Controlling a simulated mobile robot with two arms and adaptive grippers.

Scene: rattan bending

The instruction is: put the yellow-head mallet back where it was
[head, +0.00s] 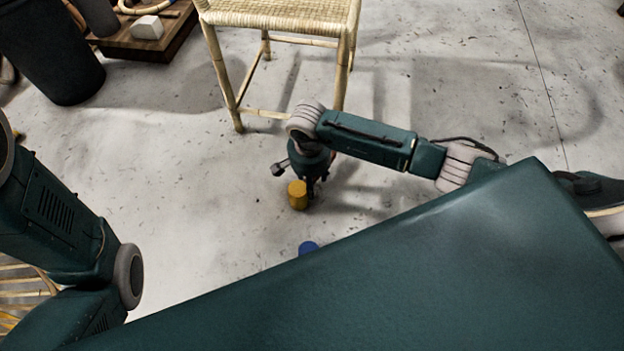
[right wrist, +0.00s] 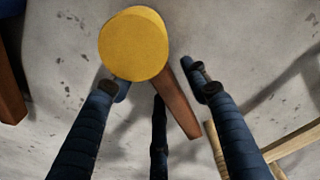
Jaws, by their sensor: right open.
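The yellow-head mallet shows its yellow head (head: 298,194) in the head view, close to my right gripper (head: 314,187), above or on the bare floor. In the right wrist view its round yellow face (right wrist: 133,44) is at the top, and its brown wooden handle (right wrist: 178,102) slants down to the right. My right gripper (right wrist: 158,90) is open. Its dark fingers are spread, with the handle seen in the gap between them; I cannot tell whether any finger touches it. My left arm is at the left edge of the head view, but its gripper is not visible.
A blue mallet head (head: 308,248) is partly hidden behind my body. A brown handle (right wrist: 10,90) shows at the wrist view's left edge. A rattan stool (head: 275,12) stands behind my right gripper. A dark bin (head: 50,50) and wooden board (head: 150,45) are upper left. Floor at right is clear.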

